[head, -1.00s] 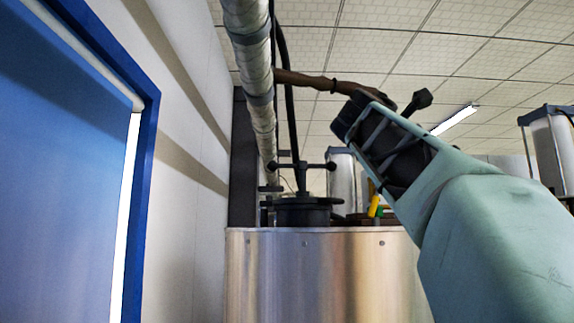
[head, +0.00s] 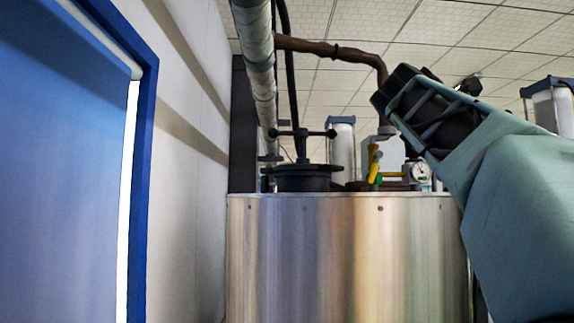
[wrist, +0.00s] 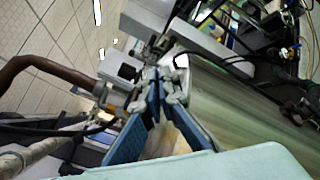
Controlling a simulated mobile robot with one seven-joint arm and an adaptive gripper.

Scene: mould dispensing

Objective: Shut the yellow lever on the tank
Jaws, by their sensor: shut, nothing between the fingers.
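The steel tank (head: 340,260) stands ahead in the head view, with its curved side facing me. The small yellow lever (head: 374,162) stands nearly upright on the tank's top, right of the black lid, with a bit of green at its base. In the wrist view my gripper (wrist: 155,76) is shut and empty, its blue-padded fingers meeting at the tips. The tank's curved side (wrist: 225,105) shows beside it there. I cannot make out the lever in the wrist view. In the head view my arm's dark wrist is up and right of the lever, apart from it; the fingers are hidden.
A black clamped lid (head: 303,178) and a round gauge (head: 420,171) sit on the tank top. A brown pipe (head: 335,51) runs above and bends down behind my wrist. A grey vertical pipe (head: 258,70) and a blue door (head: 60,170) are at left.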

